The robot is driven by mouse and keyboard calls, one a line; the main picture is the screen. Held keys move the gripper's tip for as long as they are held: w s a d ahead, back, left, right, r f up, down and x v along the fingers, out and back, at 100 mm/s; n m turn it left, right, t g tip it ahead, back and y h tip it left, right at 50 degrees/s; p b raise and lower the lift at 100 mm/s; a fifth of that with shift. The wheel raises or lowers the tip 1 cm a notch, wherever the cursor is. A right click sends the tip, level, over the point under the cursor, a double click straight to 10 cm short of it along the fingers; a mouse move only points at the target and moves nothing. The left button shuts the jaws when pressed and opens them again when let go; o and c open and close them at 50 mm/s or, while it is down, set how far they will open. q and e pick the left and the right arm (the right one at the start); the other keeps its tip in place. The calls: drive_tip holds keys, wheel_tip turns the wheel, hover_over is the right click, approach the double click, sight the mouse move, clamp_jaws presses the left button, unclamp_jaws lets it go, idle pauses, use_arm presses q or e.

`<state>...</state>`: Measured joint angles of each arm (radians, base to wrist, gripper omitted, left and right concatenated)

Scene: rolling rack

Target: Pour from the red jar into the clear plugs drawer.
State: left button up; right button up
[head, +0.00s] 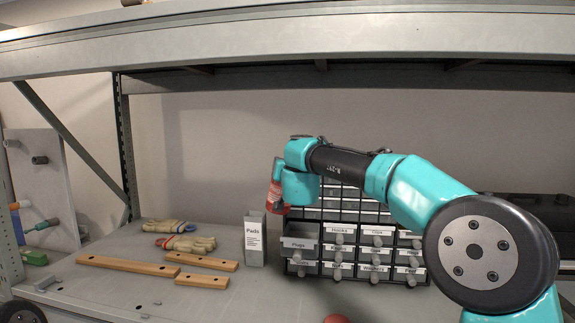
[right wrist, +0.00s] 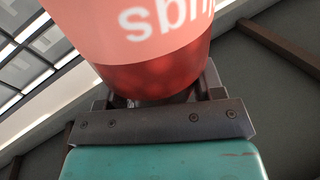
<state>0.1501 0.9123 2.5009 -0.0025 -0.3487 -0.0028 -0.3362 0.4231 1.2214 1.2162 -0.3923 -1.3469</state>
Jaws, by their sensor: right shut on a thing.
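The red jar (head: 275,196) is in my right gripper (head: 283,178), above and a little left of the plugs drawer; the jaws are partly hidden by the wrist. In the right wrist view the jar (right wrist: 155,80) fills the top middle, with a pale label band whose letters appear upside down. The gripper (right wrist: 160,105) is shut on it. The plugs drawer (head: 299,244), labelled "Plugs", is at the left of the drawer cabinet and appears pulled out. Its contents cannot be made out. The jar's exact tilt is unclear. My left gripper is not in view.
The cabinet has other labelled drawers (head: 376,251). A grey "Pads" box (head: 254,243) stands left of it. Wooden bars (head: 128,265) and gloves (head: 185,243) lie on the shelf. A red round thing (head: 337,319) shows at the bottom edge. A shelf beam (head: 300,40) spans above.

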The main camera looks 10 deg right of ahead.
drive_tip(key=shift+d+f+m+t+h, duration=0.1)
drive_tip(key=shift+f+m+t+h, duration=0.15)
drive_tip(key=shift+f+m, duration=1.3)
drive_tip(key=shift+d+f+m+t+h, duration=0.2)
drive_tip(key=shift+f+m, duration=0.65)
drive_tip(key=shift+f, duration=1.3)
drive_tip(key=shift+a, duration=0.15)
drive_tip(key=shift+f, duration=0.25)
